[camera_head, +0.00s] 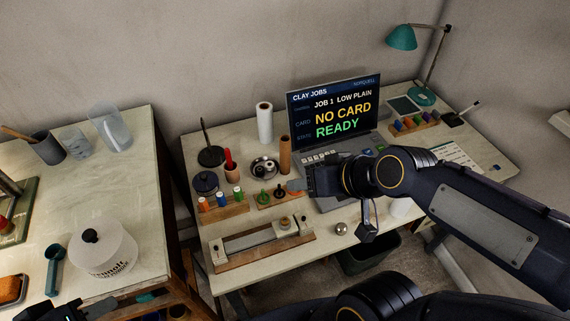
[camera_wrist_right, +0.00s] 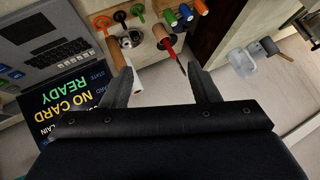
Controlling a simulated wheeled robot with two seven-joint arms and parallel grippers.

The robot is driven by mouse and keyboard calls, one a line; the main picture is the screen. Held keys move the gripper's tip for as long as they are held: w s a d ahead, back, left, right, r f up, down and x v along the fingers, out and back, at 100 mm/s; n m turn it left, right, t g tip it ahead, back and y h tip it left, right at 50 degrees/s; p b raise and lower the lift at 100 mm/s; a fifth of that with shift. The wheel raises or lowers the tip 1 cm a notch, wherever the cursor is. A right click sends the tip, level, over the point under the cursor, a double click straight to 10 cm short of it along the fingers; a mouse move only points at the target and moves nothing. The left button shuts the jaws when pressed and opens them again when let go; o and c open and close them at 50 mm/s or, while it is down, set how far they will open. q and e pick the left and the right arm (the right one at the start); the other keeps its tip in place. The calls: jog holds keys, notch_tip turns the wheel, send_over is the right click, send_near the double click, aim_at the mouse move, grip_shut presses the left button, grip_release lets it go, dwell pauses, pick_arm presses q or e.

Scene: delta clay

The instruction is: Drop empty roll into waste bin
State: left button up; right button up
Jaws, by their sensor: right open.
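The empty roll, a brown cardboard tube (camera_head: 285,155), stands upright on the desk left of the laptop. It also shows in the right wrist view (camera_wrist_right: 112,45), close to the left finger. My right gripper (camera_head: 303,184) is just right of the tube, its fingers mostly hidden in the head view. In the wrist view the right gripper (camera_wrist_right: 165,92) is open, with nothing gripped. The dark waste bin (camera_head: 368,257) is on the floor under the desk's front edge, partly hidden by my right arm. My left gripper (camera_head: 58,312) is cut off at the lower left; its jaws are unclear.
A white roll (camera_head: 264,123) stands behind the tube. A steel bowl (camera_head: 264,168), a red-handled tool (camera_head: 229,163) and spools (camera_head: 220,199) crowd the left. The laptop (camera_head: 335,115) stands right of the tube. A metal ball (camera_head: 341,228) lies near the front edge.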

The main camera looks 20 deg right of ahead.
jog(key=w+d+f+t+b, duration=0.1)
jog(key=w+f+t+b, duration=0.1)
jog(key=w+f+b, duration=0.4)
jog(key=t+h+b, duration=0.4)
jog(key=h+b, duration=0.1)
jog(key=b, duration=0.3)
send_near(283, 140)
jog(key=shift+w+a+f+n, duration=0.15)
jog(key=shift+w+f+n, duration=0.15)
jog(key=shift+w+f, duration=0.7)
jog(key=shift+w+d+f+t, duration=0.2)
jog(key=shift+w+t, duration=0.1)
jog(key=shift+w, duration=0.25)
jog(key=x, duration=0.4)
jog(key=b+x, duration=0.1)
jog(key=x, duration=0.1)
jog(key=shift+w+d+r, duration=0.15)
jog(key=shift+w+r, duration=0.05)
jog(key=shift+w, duration=0.3)
jog(key=shift+c, duration=0.3)
grip_shut()
